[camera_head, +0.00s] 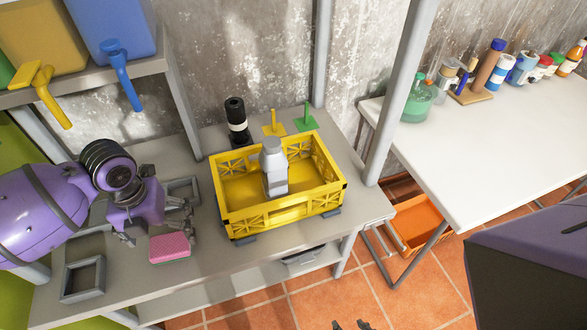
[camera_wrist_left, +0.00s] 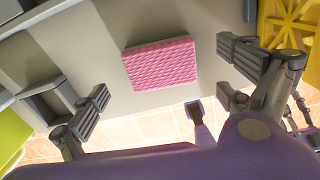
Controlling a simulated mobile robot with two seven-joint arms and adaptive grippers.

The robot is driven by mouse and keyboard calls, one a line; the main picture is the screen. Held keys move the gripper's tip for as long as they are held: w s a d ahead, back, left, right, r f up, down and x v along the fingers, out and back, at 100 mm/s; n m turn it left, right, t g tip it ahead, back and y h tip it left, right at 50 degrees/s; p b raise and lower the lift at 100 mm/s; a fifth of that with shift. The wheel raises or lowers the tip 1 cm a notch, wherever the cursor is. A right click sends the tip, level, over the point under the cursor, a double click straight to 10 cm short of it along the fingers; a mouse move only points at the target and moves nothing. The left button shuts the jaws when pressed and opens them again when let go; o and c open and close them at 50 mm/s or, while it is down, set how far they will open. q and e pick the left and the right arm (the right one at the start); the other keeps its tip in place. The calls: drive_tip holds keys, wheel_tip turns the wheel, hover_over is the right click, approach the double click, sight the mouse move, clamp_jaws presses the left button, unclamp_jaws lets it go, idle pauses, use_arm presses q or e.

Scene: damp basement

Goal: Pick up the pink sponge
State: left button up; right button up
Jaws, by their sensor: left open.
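The pink sponge (camera_head: 170,247) lies flat on the grey workbench (camera_head: 225,262), near its front edge and left of the yellow crate. It also shows whole in the left wrist view (camera_wrist_left: 160,63). My left gripper (camera_head: 156,221) is open and empty, just above and behind the sponge in the head view. In the left wrist view its fingers (camera_wrist_left: 165,84) stand wide apart, with the sponge framed between them and clear of both. Small dark tips at the bottom edge of the head view may be my right gripper; its state is unclear.
A yellow crate (camera_head: 238,223) holding a grey bottle-like object (camera_head: 273,170) stands right of the sponge. Grey frames lie at the left (camera_head: 83,279) and behind the gripper (camera_head: 184,189). A black cylinder (camera_head: 236,122) stands at the back. Bare bench lies around the sponge.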

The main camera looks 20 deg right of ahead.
sight(168, 244)
use_arm(q)
wheel_tip(168, 244, down, 4)
drive_tip(key=shift+s+f, duration=0.15)
drive_tip(key=shift+f, duration=0.05)
drive_tip(key=c, duration=1)
drive_tip(key=shift+r, duration=0.1)
drive_tip(key=shift+r, duration=0.65)
drive_tip(key=s+r, duration=0.4)
drive_tip(key=s+r+p, duration=0.1)
drive_tip(key=s+r, duration=0.2)
drive_tip(key=s, duration=0.2)
drive_tip(key=s+r, duration=0.4)
drive_tip(key=s, duration=0.1)
drive_tip(key=shift+a+r, duration=0.15)
drive_tip(key=shift+r, duration=0.15)
